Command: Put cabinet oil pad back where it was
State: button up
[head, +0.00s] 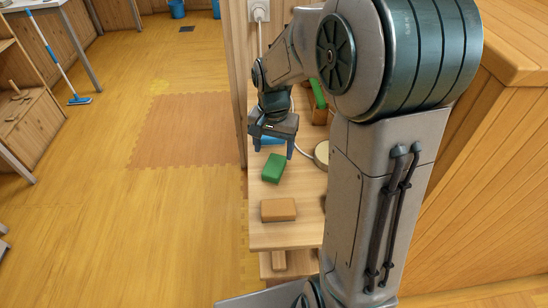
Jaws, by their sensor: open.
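My gripper (270,155) points down over the narrow wooden shelf (258,236), its two fingers spread apart. A blue block or pad (271,141) shows between the fingers, partly hidden by the gripper; I cannot tell whether they touch it. A green pad (274,168) lies just in front of the gripper, turned at an angle. An orange-brown pad (278,210) lies flat nearer the shelf's front end. No label shows which one is the cabinet oil pad.
A round cream object (321,154) and a brown holder (320,117) with a green item (318,92) stand on the right, partly behind my arm. A wall outlet (259,10) with a cord is behind. The shelf's front end has bare space.

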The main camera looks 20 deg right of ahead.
jog(key=s+r+n+t, duration=0.1)
jog(key=s+r+n, duration=0.2)
jog(key=s, duration=0.5)
jog(key=s+r+n+t, duration=0.1)
jog(key=s+r+n, duration=0.2)
jog(key=s, duration=0.5)
jog(key=shift+d+n, duration=0.25)
jog(key=shift+n, duration=0.15)
jog(key=shift+r, duration=0.15)
